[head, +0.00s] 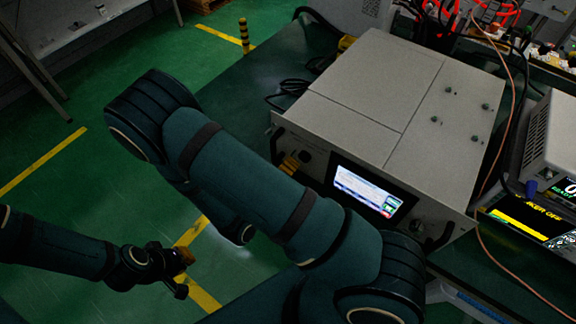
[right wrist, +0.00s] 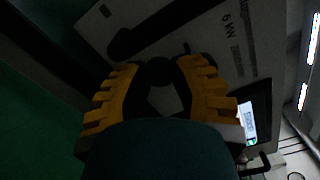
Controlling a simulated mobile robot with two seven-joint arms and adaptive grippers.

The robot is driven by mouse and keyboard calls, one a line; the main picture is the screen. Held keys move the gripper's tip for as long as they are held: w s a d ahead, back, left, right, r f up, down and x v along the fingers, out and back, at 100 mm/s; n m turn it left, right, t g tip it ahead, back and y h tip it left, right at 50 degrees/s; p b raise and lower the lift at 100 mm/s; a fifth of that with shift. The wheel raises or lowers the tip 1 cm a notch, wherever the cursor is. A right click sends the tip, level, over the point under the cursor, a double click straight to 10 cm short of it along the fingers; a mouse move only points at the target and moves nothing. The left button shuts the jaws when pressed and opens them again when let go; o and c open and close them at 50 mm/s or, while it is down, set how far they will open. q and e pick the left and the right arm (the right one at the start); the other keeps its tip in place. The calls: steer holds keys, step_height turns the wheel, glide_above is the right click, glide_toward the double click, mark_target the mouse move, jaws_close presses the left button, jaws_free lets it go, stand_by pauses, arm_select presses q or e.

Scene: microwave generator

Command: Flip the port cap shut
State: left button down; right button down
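The generator (head: 385,75) is a large pale grey box on a dark bench, with a lit screen on its front. In the right wrist view its front panel (right wrist: 225,35) carries "6 KW" lettering. A dark round part (right wrist: 160,71), perhaps the port cap, shows between my right fingertips; its lid position is too dark to tell. My right gripper (right wrist: 160,80) has its yellow fingers apart, close to the panel. In the head view the right gripper (head: 294,162) is partly hidden behind my arm. My left gripper (head: 178,260) hangs over the floor at lower left, away from the generator.
A dark handle (right wrist: 150,32) juts from the panel near my right fingers. The lit screen (head: 366,192) lies to the right of my right gripper. Black cables (head: 290,92) lie left of the generator. Another instrument (head: 553,135) stands at right. Green floor at left is open.

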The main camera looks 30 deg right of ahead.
mark_target(305, 156)
steer(key=s+r+n+p, duration=0.1)
steer(key=n+p, duration=0.3)
steer(key=n, duration=0.2)
steer(key=r+n+p, duration=0.1)
steer(key=n+p, duration=0.3)
steer(key=n, duration=0.2)
steer(key=s+d+r+n+p, duration=0.1)
steer(key=n+p, duration=0.4)
steer(key=n, duration=0.1)
steer(key=shift+s+d+r+n, duration=0.1)
steer(key=shift+s+r+n, duration=0.2)
steer(key=shift+s+r, duration=0.1)
stand_by(0.8)
steer(key=c, duration=0.7)
jaws_free()
steer(key=shift+c, duration=0.2)
steer(key=v, duration=1.2)
